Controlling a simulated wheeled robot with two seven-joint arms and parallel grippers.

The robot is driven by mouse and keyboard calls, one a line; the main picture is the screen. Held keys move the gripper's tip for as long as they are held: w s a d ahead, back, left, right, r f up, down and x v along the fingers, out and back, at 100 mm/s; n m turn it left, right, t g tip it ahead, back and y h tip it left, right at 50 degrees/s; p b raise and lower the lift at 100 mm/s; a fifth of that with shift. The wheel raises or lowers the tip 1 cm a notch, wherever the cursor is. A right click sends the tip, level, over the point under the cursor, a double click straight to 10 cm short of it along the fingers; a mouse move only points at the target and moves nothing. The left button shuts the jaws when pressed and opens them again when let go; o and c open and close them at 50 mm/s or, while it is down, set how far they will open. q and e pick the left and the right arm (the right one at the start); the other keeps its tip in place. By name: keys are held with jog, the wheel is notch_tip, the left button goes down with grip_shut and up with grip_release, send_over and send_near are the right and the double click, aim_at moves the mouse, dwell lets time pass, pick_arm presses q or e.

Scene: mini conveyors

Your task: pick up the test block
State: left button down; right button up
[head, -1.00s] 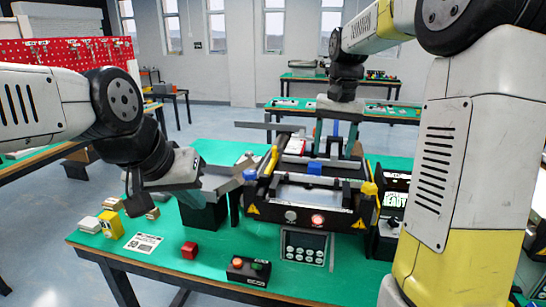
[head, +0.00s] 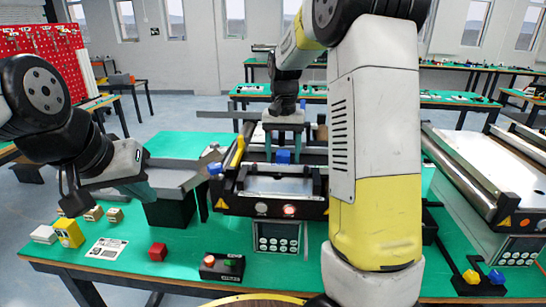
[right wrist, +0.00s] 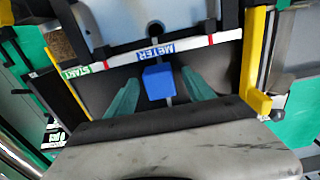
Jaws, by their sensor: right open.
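A small blue block (head: 283,156), which I take to be the test block, sits on the mini conveyor (head: 275,187) in the middle of the table. In the right wrist view the blue block (right wrist: 159,83) shows between the two teal fingers, in front of the METER label. My right gripper (head: 283,150) is open and above the conveyor, one finger on each side of the block in the picture. I see no contact with it. My left gripper (head: 143,190) hangs by the grey chute at the left; its finger gap is hidden.
A yellow block (head: 69,233) and several small blocks lie at the left. Yellow guides (right wrist: 255,88) flank the conveyor. A larger conveyor (head: 490,170) stands at the right.

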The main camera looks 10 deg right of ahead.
grip_shut()
jog(key=shift+r, duration=0.1)
